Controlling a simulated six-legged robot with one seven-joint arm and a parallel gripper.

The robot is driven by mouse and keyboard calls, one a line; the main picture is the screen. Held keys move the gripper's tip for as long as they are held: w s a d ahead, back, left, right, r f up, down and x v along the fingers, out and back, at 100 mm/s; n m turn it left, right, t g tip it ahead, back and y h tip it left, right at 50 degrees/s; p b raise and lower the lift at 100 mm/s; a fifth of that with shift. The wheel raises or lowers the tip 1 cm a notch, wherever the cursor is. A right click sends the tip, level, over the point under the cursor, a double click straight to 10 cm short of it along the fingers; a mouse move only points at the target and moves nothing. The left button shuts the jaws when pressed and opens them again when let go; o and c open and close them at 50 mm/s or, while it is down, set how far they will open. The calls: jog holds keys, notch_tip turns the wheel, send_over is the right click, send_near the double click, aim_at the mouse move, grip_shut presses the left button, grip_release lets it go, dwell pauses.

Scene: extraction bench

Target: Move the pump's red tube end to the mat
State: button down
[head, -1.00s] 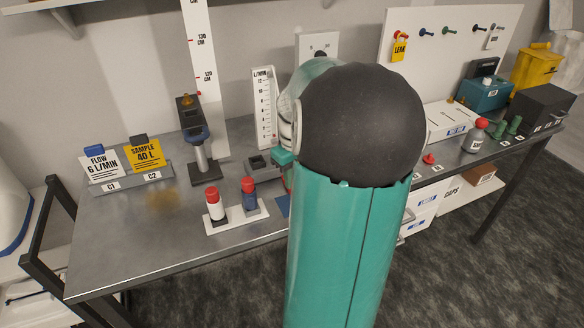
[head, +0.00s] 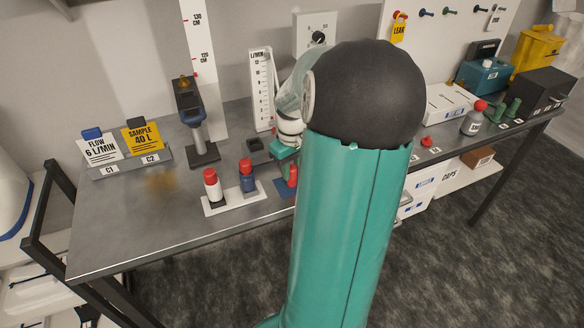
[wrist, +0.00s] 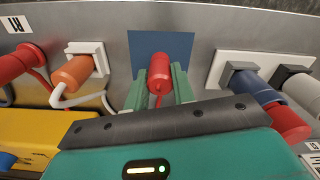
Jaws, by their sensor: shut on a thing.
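The red tube end (wrist: 158,72) is between the green fingers of my gripper (wrist: 160,88) in the wrist view, and the gripper is shut on it. The blue mat (wrist: 160,42) lies behind and around it in that view. In the head view the red tube end (head: 292,176) shows below my gripper, over or on the blue mat (head: 281,188). I cannot tell whether it touches the mat. My arm hides much of this area. A yellow body (wrist: 40,128), possibly the pump, shows at lower left in the wrist view.
A white holder (head: 216,207) with two red-capped bottles stands left of the mat. An orange plug (wrist: 75,72) in a white block, with a white tube, and a red piece (wrist: 18,64) lie on the mat's other side. The bench's front left (head: 130,232) is clear.

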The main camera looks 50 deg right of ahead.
jog(key=shift+f, duration=0.2)
jog(key=c, duration=1.1)
grip_release()
notch_tip(320, 180, up, 14)
jog(key=shift+f, duration=0.1)
